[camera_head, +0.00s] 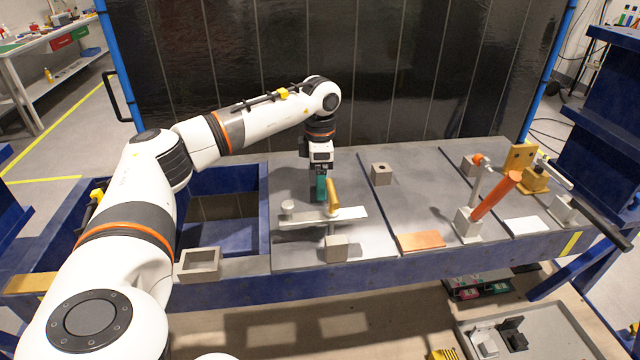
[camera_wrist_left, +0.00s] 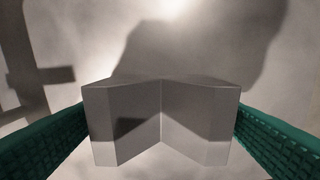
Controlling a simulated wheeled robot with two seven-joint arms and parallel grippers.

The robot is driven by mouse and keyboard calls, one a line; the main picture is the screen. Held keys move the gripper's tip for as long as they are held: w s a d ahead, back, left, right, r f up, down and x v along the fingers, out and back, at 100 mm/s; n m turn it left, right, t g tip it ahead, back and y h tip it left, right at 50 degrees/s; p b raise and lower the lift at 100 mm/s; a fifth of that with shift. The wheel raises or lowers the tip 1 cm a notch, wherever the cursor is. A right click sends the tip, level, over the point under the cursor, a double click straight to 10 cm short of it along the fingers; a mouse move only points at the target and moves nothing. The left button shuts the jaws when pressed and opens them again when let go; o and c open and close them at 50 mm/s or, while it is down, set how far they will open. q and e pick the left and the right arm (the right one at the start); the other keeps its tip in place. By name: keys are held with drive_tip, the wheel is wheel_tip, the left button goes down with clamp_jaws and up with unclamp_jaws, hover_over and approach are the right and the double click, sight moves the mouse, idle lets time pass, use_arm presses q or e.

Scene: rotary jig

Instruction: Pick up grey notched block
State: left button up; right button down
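The grey notched block (camera_wrist_left: 160,125) fills the middle of the left wrist view, its V-shaped notch facing the camera. The teal fingers of my left gripper (camera_wrist_left: 160,130) lie against its left and right sides, with no gap that I can see. In the head view my left gripper (camera_head: 320,187) points down over the left part of the grey worktop; the block is hidden there behind the fingers. Whether the block touches the worktop cannot be told. My right gripper is not in view.
A clamp fixture with a yellow handle (camera_head: 332,196) stands just in front of my left gripper. A small grey block with a hole (camera_head: 381,174) is to the right. An orange-handled clamp (camera_head: 495,196) stands further right. A blue-walled bin (camera_head: 263,215) is at left.

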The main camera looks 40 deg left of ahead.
use_arm(q)
drive_tip(key=c, duration=0.9)
drive_tip(key=shift+c, duration=0.3)
drive_tip(key=shift+w, duration=0.1)
